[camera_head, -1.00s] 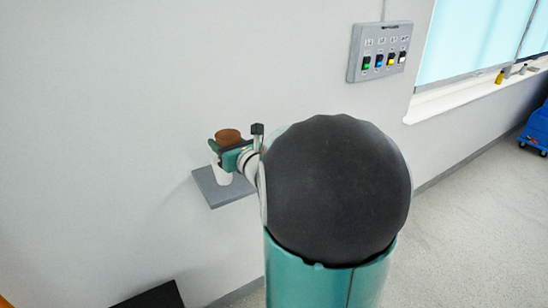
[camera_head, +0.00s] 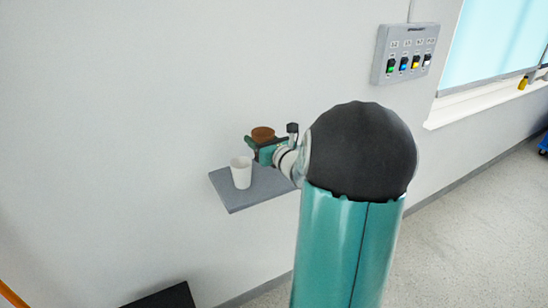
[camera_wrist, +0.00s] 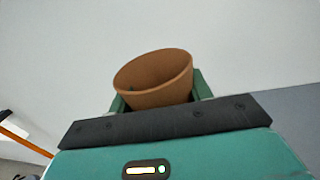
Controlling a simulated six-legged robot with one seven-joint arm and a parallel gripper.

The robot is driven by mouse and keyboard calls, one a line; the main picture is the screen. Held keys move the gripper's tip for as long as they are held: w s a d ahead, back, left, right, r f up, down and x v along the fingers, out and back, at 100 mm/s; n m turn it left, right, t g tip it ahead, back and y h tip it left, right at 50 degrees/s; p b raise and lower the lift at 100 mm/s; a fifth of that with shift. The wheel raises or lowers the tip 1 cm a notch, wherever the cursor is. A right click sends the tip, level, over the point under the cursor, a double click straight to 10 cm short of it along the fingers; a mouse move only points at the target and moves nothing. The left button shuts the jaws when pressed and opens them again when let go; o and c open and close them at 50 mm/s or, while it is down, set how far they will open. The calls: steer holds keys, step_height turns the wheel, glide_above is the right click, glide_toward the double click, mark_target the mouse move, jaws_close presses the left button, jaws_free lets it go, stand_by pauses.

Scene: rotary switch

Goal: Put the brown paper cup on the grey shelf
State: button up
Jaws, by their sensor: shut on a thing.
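The brown paper cup (camera_head: 263,134) is held in my gripper (camera_head: 262,146), close to the wall. In the wrist view the brown cup (camera_wrist: 155,76) sits between the green jaws, its open rim facing up and tilted, and its lower part is hidden. The grey shelf (camera_head: 225,193) is a flat slab fixed to the wall. In the head view the cup and gripper appear over the shelf's back part. I cannot tell the height of the cup's base above the shelf.
A white cup (camera_head: 241,173) stands upright on the shelf's left part, near my gripper. A switch panel (camera_head: 404,54) with coloured switches is on the wall to the upper right. A dark box-like thing (camera_head: 165,298) is low down below the shelf.

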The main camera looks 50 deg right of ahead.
steer(key=d+f, duration=0.2)
steer(key=f, duration=0.1)
steer(key=d+f, duration=0.3)
steer(key=shift+w+d, duration=0.15)
steer(key=shift+d, duration=0.15)
steer(key=shift+w+d+f, duration=0.1)
steer(key=shift+d+f, duration=0.05)
steer(key=shift+f, duration=1.5)
steer(key=shift+f, duration=0.1)
steer(key=o, duration=0.9)
steer(key=shift+o, duration=0.2)
